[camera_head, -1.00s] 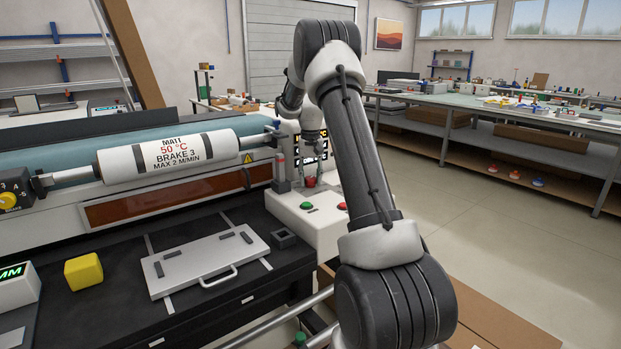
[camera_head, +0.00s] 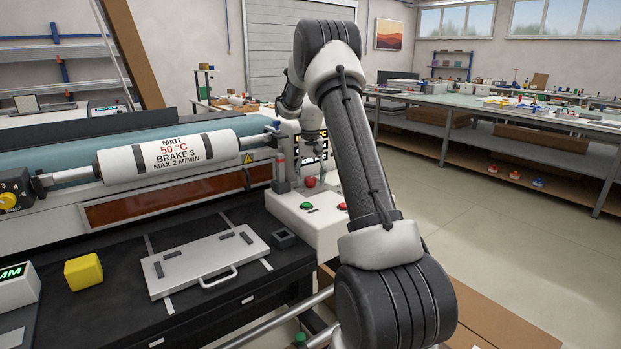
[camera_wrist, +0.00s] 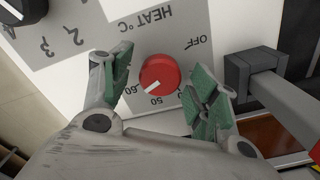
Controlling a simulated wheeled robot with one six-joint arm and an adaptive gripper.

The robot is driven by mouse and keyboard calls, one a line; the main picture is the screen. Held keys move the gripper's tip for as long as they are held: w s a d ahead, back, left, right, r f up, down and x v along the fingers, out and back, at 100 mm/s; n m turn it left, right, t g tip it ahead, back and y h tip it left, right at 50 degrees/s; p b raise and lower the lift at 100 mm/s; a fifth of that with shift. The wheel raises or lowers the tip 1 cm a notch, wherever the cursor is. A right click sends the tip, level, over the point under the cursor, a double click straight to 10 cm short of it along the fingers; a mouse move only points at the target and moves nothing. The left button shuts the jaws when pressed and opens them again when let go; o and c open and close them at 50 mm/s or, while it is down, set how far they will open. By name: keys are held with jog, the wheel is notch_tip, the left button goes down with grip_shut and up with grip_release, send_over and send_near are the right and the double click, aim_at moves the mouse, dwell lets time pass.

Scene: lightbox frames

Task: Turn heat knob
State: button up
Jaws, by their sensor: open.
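The red heat knob (camera_wrist: 160,74) sits on a pale panel marked HEAT °C in the wrist view. Its white pointer lies between the 50 and 60 marks; OFF is to the right. In the head view the knob (camera_head: 310,182) stands on the white control box (camera_head: 326,232). My gripper (camera_wrist: 163,86) is open, its green-padded fingers spread to either side of the knob with gaps. In the head view my gripper (camera_head: 312,160) hangs just above the knob. A roll (camera_head: 168,156) carries the label MATT, 50 °C, BRAKE 3, MAX 2 M/MIN.
A black knob (camera_wrist: 24,10) with a numbered scale is near the wrist view's top left. A dark grey block (camera_wrist: 268,74) stands close to the right finger. Green (camera_head: 306,206) and red (camera_head: 343,206) buttons sit in front of the heat knob.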

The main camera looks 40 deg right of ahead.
aim_at(312, 179)
notch_tip(312, 179, up, 12)
dwell(0.4)
dwell(0.4)
jog(key=f, duration=0.1)
jog(key=s+f, duration=0.1)
jog(key=f, duration=0.1)
jog(key=shift+s+a+f+n, duration=0.15)
jog(key=shift+a+f+n, duration=0.1)
jog(key=shift+n, duration=0.15)
jog(key=s+a+r+n+t, duration=0.1)
jog(key=s+a, duration=0.5)
jog(key=s, duration=0.6)
jog(key=s+a+r+n+t, duration=0.2)
jog(key=s+a, duration=0.5)
jog(key=s, duration=0.5)
jog(key=s+a+r+n+t, duration=0.1)
jog(key=s+a, duration=0.5)
jog(key=s, duration=0.6)
notch_tip(312, 179, up, 3)
jog(key=shift+s+a+f+n, duration=0.1)
jog(key=shift+s+a+n, duration=0.2)
jog(key=shift+n, duration=0.5)
